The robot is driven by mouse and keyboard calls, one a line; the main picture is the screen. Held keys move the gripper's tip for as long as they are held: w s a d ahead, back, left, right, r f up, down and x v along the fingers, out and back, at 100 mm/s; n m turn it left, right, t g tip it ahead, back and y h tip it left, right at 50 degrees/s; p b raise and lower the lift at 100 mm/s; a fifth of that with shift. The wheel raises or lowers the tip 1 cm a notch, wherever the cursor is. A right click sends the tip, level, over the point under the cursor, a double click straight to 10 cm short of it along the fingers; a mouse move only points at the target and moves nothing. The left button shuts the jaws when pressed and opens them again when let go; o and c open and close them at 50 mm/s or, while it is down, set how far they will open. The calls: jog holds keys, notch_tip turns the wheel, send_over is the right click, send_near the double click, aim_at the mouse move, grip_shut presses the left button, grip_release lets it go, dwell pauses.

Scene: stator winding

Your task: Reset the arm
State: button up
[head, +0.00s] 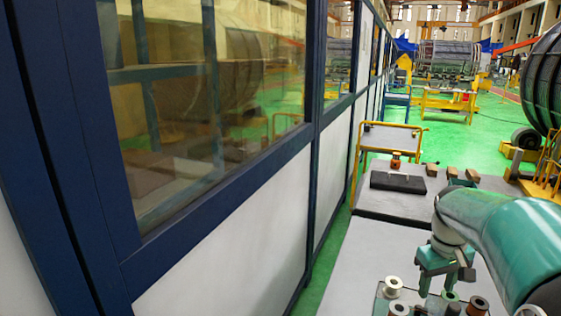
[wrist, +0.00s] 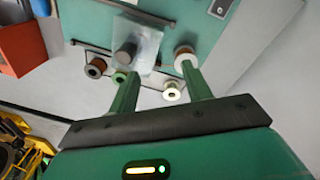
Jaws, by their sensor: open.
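My green arm (head: 500,225) reaches in from the right in the head view. My gripper (head: 437,286) points down over the near end of a grey table. Its two green fingers also show in the wrist view (wrist: 160,78), apart with nothing gripped between them. Several wire spools lie close to the fingertips: a white spool (head: 393,285), a green spool (head: 450,296) and a brown spool (head: 478,304). In the wrist view a white spool (wrist: 185,57) is close to the right finger, and a brown spool (wrist: 97,67) is left of the left finger.
A blue-framed glass and white panel wall (head: 225,220) runs along the left. A black block (head: 398,182) and an orange spool (head: 396,160) are farther along the table (head: 375,265). An orange bin (wrist: 20,48) shows in the wrist view. Green floor (head: 465,145) is open beyond.

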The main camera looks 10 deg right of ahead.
jog(key=s+a+r+t, duration=0.1)
jog(key=s+a, duration=0.3)
jog(key=a, duration=0.4)
jog(key=s+a+r+t, duration=0.1)
jog(key=s+a+t, duration=0.1)
jog(key=s+a, duration=0.3)
jog(key=s+a+r+t+y, duration=0.1)
jog(key=s+a, duration=0.3)
jog(key=a, duration=0.8)
jog(key=shift+s+a+t, duration=0.15)
jog(key=shift+a+t, duration=0.1)
jog(key=shift+t, duration=0.35)
jog(key=shift+d+r, duration=0.1)
